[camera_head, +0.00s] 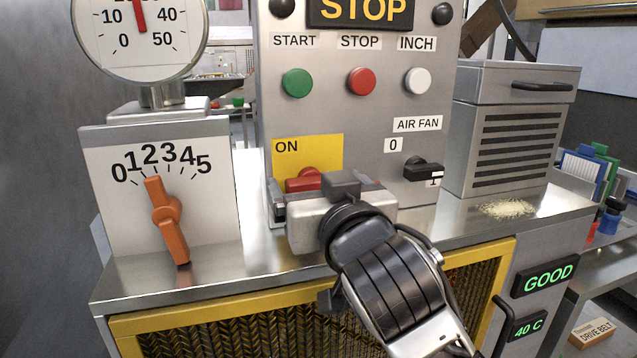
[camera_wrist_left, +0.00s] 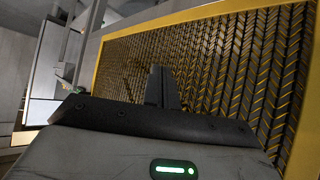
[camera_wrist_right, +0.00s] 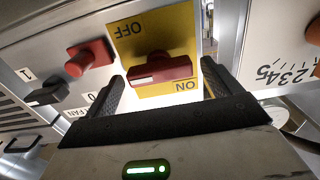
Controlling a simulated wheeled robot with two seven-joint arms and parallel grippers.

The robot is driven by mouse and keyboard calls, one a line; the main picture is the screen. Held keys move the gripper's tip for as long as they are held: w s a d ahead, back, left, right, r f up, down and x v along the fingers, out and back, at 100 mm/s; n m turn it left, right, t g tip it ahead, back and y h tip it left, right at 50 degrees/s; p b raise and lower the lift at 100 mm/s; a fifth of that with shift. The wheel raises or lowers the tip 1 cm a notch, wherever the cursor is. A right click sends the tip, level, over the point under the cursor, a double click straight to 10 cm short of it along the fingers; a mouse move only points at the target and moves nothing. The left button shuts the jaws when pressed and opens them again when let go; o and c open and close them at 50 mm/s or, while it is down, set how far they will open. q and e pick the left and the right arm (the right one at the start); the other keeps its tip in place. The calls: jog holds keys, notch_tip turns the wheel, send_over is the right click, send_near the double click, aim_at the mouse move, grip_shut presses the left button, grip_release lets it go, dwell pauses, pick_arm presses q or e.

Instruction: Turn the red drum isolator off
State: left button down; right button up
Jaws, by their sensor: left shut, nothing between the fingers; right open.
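The red isolator handle (camera_wrist_right: 160,68) sits on a yellow plate (camera_wrist_right: 185,30) marked ON and OFF. In the right wrist view, which is upside down, the handle lies roughly crosswise, with a white mark at its left end. In the head view, the red handle (camera_head: 303,181) shows below ON; my right gripper (camera_head: 335,190) hides its lower part and the OFF label. My right gripper is open, its fingers to either side of the handle; I cannot tell if they touch it. My left gripper (camera_wrist_left: 161,85) is shut and empty before a yellow-framed mesh guard (camera_wrist_left: 220,60).
A red knob (camera_wrist_right: 88,57) and the black air fan switch (camera_head: 423,170) are close to the right gripper. START, STOP and INCH buttons (camera_head: 360,81) are above. An orange dial lever (camera_head: 166,218) stands left; a vented box (camera_head: 515,130) stands right on the metal ledge.

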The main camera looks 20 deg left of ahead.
jog(key=c, duration=1)
